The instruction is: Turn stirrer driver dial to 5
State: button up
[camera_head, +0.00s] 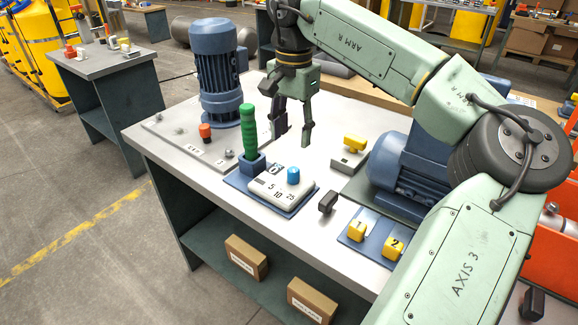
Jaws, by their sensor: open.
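A white dial unit (270,198) sits on a blue plate near the front edge of the bench. Its top carries the printed numbers 5, 10 and 25, and a dark label at the back. A blue knob (293,176) stands at its right rear. Which number the knob points to is too small to tell. My gripper (291,138) hangs above and behind the dial unit, fingers downward and apart. It is open and empty, and appears clear of the knob.
A green upright handle (249,132) in a blue block stands just left of the dial unit. A blue motor (216,75) is behind it. A yellow-topped switch (354,144), a dark block (328,201) and yellow blocks 1 (357,231) and 2 (394,247) lie to the right.

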aim_at(293, 169)
notch_tip(293, 169, down, 11)
jog(key=shift+d+r+p, duration=0.15)
jog(key=shift+p, duration=1.05)
grip_shut()
